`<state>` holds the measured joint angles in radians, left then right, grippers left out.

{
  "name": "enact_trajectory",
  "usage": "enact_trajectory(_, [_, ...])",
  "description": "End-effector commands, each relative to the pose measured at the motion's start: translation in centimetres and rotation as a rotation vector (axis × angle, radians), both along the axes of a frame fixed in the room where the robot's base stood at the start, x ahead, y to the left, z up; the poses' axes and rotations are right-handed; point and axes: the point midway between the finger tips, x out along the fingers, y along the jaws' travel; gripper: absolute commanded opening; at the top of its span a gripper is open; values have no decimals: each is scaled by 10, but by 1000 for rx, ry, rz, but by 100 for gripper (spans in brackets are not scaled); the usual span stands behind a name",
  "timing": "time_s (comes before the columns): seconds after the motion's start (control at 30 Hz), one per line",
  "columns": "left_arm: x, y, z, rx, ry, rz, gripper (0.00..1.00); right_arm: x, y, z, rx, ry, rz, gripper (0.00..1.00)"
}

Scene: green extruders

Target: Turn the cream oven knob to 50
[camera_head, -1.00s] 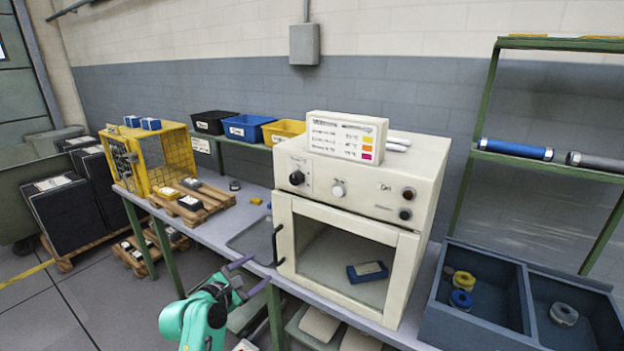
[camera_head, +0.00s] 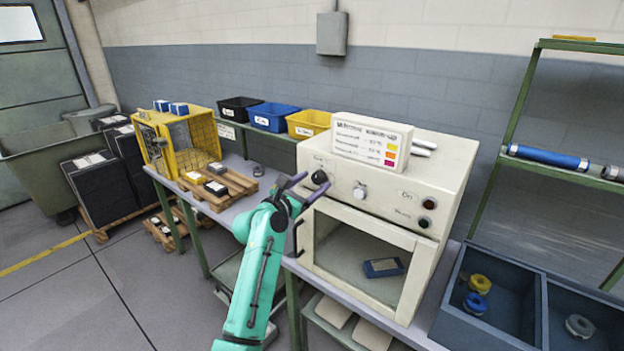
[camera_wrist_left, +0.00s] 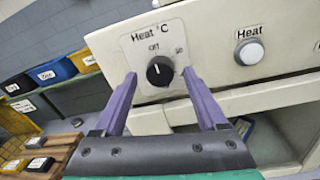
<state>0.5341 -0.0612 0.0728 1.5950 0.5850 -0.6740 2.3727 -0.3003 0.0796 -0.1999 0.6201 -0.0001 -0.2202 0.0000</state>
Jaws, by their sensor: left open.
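The cream oven (camera_head: 435,190) stands on the workbench with its windowed door shut. Its black heat knob (camera_head: 319,177) is at the left of the front panel. In the left wrist view the knob (camera_wrist_left: 160,71) sits under the label "Heat °C", with "Off" above it and a mark, probably "50", at upper right. A small white mark on the knob appears to point up towards "Off". My left gripper (camera_head: 314,181) is open in front of the panel. In the left wrist view its purple fingers (camera_wrist_left: 159,75) flank the knob with gaps both sides; contact is not visible. My right gripper is out of view.
A white round heat button (camera_wrist_left: 249,52) is right of the knob. A dark door handle (camera_head: 297,238) lies just below my gripper. A sign (camera_head: 372,142) stands on the oven. A yellow cage (camera_head: 185,140) and pallet (camera_head: 225,188) are left; a blue bin (camera_head: 505,285) is right.

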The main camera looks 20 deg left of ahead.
Motion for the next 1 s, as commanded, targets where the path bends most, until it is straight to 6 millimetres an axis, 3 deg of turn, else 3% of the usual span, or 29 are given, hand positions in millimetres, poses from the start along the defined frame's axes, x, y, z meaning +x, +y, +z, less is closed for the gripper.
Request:
enact_trajectory(0.23, [3, -1, -1, 1, 1, 0, 74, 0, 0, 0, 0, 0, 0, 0])
enact_trajectory(0.27, [3, -1, 0, 1, 0, 0, 71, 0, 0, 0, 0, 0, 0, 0])
enact_trajectory(0.4, [3, -1, -1, 1, 1, 0, 17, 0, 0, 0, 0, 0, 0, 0])
enact_trajectory(0.47, [3, -1, -1, 1, 1, 0, 0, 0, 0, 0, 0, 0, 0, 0])
enact_trajectory(1.0, [2, -1, -1, 120, -47, 1, 0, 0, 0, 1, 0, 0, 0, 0])
